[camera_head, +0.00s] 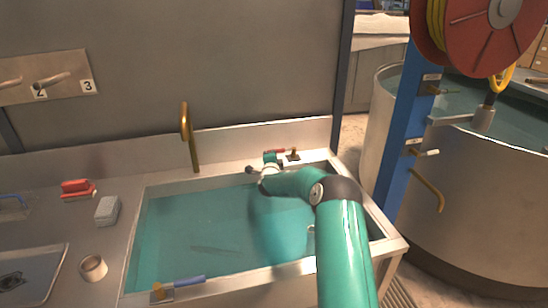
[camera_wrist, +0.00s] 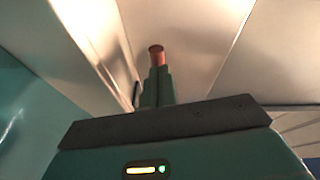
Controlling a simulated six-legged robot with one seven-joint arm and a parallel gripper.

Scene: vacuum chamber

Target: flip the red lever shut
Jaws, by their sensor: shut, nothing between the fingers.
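The red lever (camera_head: 277,150) is small and sits at the back right rim of the water-filled basin, beside a small brass fitting (camera_head: 293,155). My gripper (camera_head: 270,157) is at that rim, close to the lever's left end. In the wrist view, the fingers of my gripper (camera_wrist: 157,78) are together, with the round red end of the lever (camera_wrist: 156,50) just beyond their tips. I cannot tell whether they touch it. The lever's base and pivot are hidden in the wrist view.
The basin (camera_head: 136,245) holds teal water, with a brass tap (camera_head: 186,135) at its back. A blue-handled tool (camera_head: 188,283) lies on the front rim. A blue post (camera_head: 405,125) and a large round tank (camera_head: 470,200) stand to the right.

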